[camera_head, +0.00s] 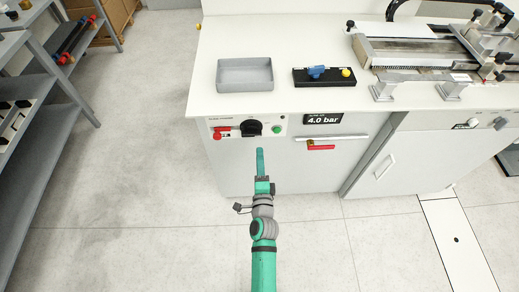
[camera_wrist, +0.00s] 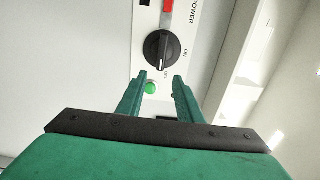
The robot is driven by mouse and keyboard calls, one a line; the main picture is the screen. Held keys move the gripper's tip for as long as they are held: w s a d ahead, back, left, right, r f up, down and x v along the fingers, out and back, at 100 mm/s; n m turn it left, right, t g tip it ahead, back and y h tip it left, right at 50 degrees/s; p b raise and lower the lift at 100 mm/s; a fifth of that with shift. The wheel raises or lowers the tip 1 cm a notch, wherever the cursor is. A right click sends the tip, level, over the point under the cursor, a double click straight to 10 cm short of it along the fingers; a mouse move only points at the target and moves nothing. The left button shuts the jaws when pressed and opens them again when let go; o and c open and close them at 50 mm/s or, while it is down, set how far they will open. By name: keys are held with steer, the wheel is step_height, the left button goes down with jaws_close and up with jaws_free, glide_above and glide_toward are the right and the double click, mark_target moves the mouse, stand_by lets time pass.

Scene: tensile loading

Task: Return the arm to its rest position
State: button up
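My arm, green and grey, reaches up from the bottom of the head view toward the front of a white cabinet (camera_head: 230,170). My gripper (camera_head: 260,152) is in front of the cabinet, just below its control panel (camera_head: 215,123). In the wrist view my gripper (camera_wrist: 160,80) has its two green fingers apart with nothing between them. Beyond the fingertips is a black rotary knob (camera_wrist: 160,50) marked ON and OFF, with a green button (camera_wrist: 151,88) close to the left fingertip. Whether a finger touches the panel I cannot tell.
On the worktop (camera_head: 230,40) stand a grey tray (camera_head: 245,75), a black block (camera_head: 324,77) with a blue valve, and a testing machine (camera_head: 420,52). A red-handled valve (camera_head: 320,147) sticks out from the cabinet front. Shelves (camera_head: 40,75) stand left; the floor (camera_head: 130,130) between is clear.

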steer(key=shift+s, duration=0.75)
steer(key=shift+w, duration=0.2)
steer(key=s+f+n+g, duration=0.15)
steer(key=s+n, duration=0.75)
steer(key=s, duration=1.3)
steer(key=s+a+r+n, duration=0.1)
steer(key=s+r+n, duration=0.3)
steer(key=s, duration=0.3)
steer(key=s+a+r+n+g, duration=0.1)
steer(key=s+r+n, duration=0.3)
steer(key=s, duration=0.4)
steer(key=shift+a+r+n, duration=0.25)
steer(key=shift+a+n, duration=0.1)
steer(key=shift+n, duration=0.25)
steer(key=shift+s, duration=0.1)
